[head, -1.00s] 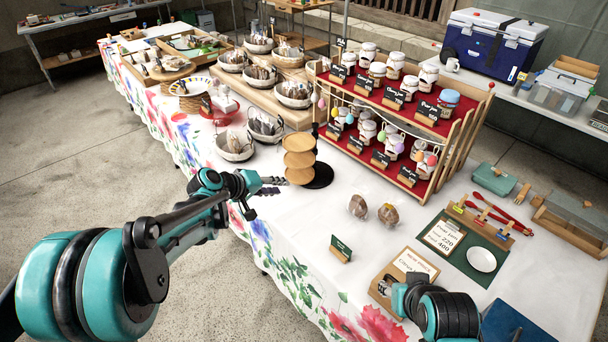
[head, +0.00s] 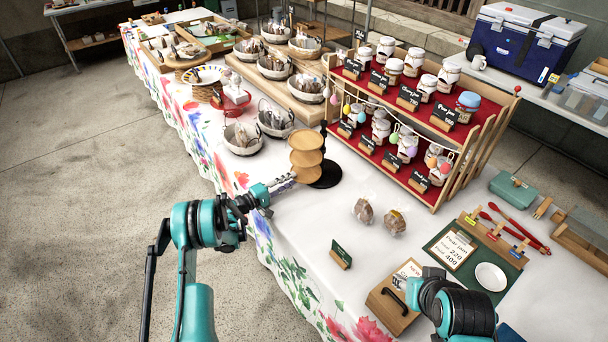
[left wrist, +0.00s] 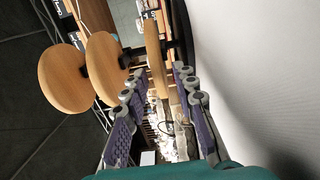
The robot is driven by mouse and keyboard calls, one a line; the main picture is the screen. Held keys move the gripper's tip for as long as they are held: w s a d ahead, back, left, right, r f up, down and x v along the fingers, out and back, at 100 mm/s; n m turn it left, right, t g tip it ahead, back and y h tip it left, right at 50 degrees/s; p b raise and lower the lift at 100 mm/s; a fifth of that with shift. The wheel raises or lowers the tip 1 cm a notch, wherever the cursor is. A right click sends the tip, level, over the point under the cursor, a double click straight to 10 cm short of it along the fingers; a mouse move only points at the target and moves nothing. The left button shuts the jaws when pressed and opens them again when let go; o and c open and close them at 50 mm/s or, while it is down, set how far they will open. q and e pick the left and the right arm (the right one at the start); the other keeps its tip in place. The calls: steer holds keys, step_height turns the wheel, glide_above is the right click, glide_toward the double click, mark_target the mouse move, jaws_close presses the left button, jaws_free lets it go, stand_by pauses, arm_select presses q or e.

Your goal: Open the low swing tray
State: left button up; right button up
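A stand with three round wooden trays on a black post (head: 325,140) and dark round base (head: 326,177) stands near the table's front edge. The low swing tray (head: 308,174) is the lowest disc, stacked roughly under the other two. My left gripper (head: 291,179) is at its front left edge. In the left wrist view the low tray (left wrist: 155,65) shows nearly edge-on between the open fingers (left wrist: 157,75), with a gap on both sides. The upper trays (left wrist: 107,65) lie outside the left finger. My right gripper (head: 414,292) is at the lower right; its fingers are unclear.
Wire baskets (head: 242,138) stand behind and left of the stand. A red-shelved jar rack (head: 400,130) is behind it to the right. Two wrapped buns (head: 364,212) and a small green sign (head: 341,256) are to its right. The white tabletop (head: 300,215) in front is clear.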

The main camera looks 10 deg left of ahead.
mark_target(302, 173)
arm_select(q)
steer(key=b+x, duration=0.1)
steer(key=x, duration=0.4)
steer(key=shift+w+d+f, duration=0.1)
steer(key=shift+d, duration=0.05)
arm_select(e)
steer(key=shift+f, duration=0.95)
arm_select(q)
steer(key=shift+w+d+b, duration=0.25)
steer(key=shift+w+b, duration=0.05)
jaws_close()
